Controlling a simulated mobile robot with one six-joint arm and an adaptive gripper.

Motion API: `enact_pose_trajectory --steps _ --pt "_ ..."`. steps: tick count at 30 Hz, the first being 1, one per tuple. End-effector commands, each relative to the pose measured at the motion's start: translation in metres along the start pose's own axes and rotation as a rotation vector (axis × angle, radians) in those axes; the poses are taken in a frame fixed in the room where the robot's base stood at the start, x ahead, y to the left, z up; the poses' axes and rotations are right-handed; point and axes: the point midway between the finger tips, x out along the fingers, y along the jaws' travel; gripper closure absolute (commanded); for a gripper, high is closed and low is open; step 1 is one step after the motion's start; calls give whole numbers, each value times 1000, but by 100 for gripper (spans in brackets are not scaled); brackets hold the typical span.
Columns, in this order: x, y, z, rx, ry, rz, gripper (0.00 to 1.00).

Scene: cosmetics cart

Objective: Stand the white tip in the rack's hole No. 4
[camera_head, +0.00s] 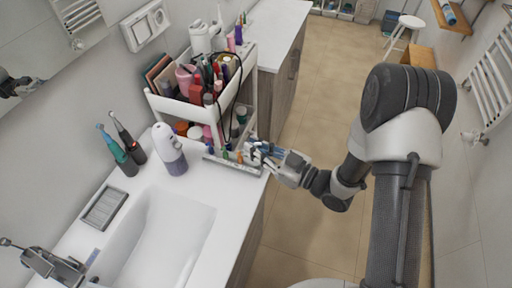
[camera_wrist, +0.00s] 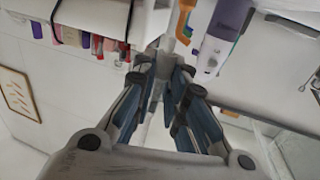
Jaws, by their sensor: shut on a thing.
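My gripper (camera_head: 257,153) is at the right end of the rack (camera_head: 222,165), a low pale strip on the white counter. In the wrist view my gripper (camera_wrist: 166,72) is shut on a small pale piece, which looks like the white tip (camera_wrist: 167,48), between the fingertips. Coloured tips stand in the rack, among them an orange tip (camera_head: 240,157) and a green tip (camera_head: 226,154). The orange tip also shows close beyond the fingers in the wrist view (camera_wrist: 184,18). Hole numbers are too small to read. My fingers hide the rack's right end, so I cannot tell whether the white tip is in a hole.
A white cart (camera_head: 190,108) full of cosmetics stands right behind the rack. A white and purple bottle-shaped device (camera_head: 169,150) and two electric toothbrushes (camera_head: 125,150) stand to the left. The sink (camera_head: 165,235) is in front; the counter edge is close under my gripper.

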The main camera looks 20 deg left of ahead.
Motion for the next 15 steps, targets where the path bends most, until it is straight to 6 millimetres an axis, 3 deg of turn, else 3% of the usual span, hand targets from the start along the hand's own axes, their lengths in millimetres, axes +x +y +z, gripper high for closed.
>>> enact_pose_trajectory --steps 6,15 --pt "0 0 26 0 0 0 96" --pt "0 0 36 -1 0 0 96"
